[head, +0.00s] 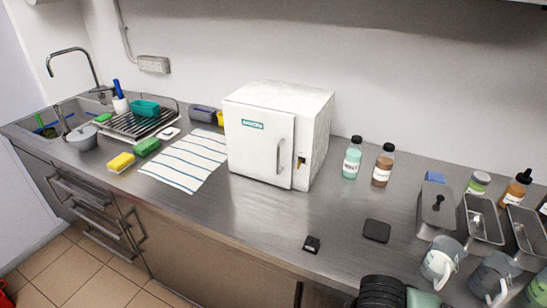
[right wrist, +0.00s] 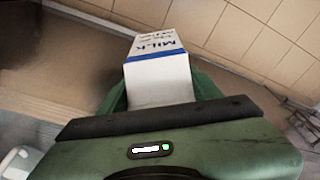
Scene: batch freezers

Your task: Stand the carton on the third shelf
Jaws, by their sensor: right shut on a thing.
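A white milk carton (right wrist: 160,85) with a blue band and "MILK" lettering shows in the right wrist view. My right gripper (right wrist: 162,94) is shut on it, with a green finger along each side. The carton's lower part is hidden by the gripper body. In the head view a small white freezer (head: 262,150) stands on the counter with its door closed, so no shelf inside is visible. The carton is not visible in the head view. My left gripper is in no view.
Two capped bottles (head: 352,158) stand right of the freezer. A striped cloth (head: 185,160), sponges (head: 121,162) and a dish rack (head: 135,122) lie left of it. Metal containers (head: 437,205) and clear jugs (head: 440,262) crowd the right. The steel counter before the freezer is mostly clear.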

